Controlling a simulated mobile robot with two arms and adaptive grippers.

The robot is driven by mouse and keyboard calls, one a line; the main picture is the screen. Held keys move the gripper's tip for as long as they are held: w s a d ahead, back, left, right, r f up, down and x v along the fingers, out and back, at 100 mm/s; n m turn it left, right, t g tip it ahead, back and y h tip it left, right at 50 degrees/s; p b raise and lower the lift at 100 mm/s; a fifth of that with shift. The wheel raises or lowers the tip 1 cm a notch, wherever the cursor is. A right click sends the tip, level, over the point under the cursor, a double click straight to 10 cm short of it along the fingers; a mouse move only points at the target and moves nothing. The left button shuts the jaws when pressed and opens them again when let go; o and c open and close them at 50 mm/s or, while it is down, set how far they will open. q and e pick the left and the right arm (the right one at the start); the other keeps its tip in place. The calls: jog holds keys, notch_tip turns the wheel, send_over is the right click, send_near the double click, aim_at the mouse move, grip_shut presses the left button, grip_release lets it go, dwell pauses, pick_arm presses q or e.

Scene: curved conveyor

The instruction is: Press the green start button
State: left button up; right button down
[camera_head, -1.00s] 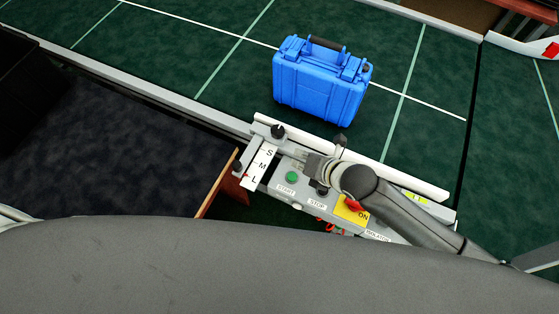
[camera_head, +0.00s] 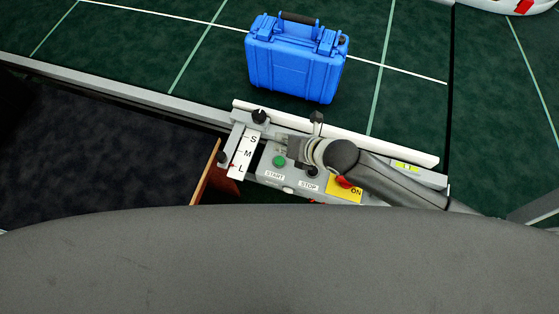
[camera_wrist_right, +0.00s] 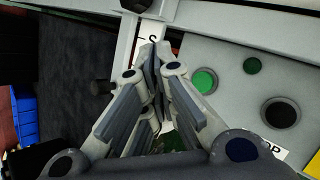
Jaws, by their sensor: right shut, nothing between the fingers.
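The green start button (camera_head: 279,161) sits on a grey control panel (camera_head: 262,178) above a START label. My right gripper (camera_head: 282,145) is shut and empty, just above and beside the button in the head view, apart from it in the picture. In the right wrist view the green button (camera_wrist_right: 205,81) lies right of the shut fingertips (camera_wrist_right: 154,50). I cannot tell the fingers' height over the panel. A dark stop button (camera_wrist_right: 280,113) is further right in the wrist view. My left gripper is not in view.
A blue case (camera_head: 295,62) stands on the green conveyor (camera_head: 200,50) behind the panel. An S-M-L scale plate (camera_head: 243,153) with black knobs is left of the button. A red switch (camera_head: 344,182) on a yellow plate is at the right.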

jog(key=b, duration=0.4)
send_over(282, 158)
notch_tip(282, 158, down, 5)
jog(key=shift+r, duration=0.1)
jog(key=shift+f, duration=0.8)
jog(key=shift+b, duration=0.3)
jog(key=shift+f, duration=0.4)
